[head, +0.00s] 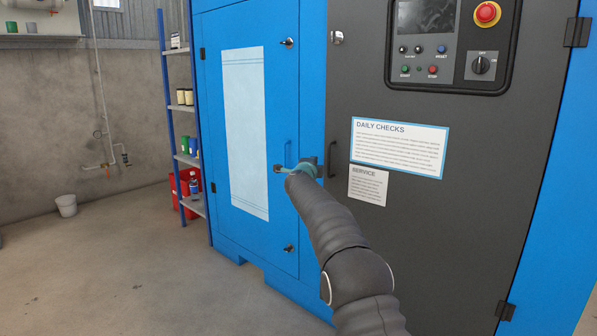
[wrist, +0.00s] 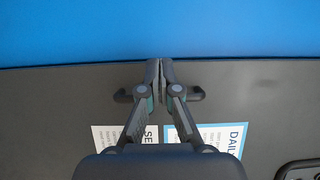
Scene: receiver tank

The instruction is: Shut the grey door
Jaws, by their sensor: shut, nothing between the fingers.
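The grey door (head: 430,230) fills the right of the head view and the lower part of the wrist view (wrist: 60,115). It carries a control panel and paper notices, with hinges on its right edge. Its dark vertical handle (head: 332,158) is near its left edge. My gripper (head: 298,168) is in front of the cabinet, left of that handle in the head view. I cannot tell whether the door stands slightly ajar or touches the fingers.
A blue door (head: 272,100) with its own handle is left of the grey one. The floor at left is clear.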

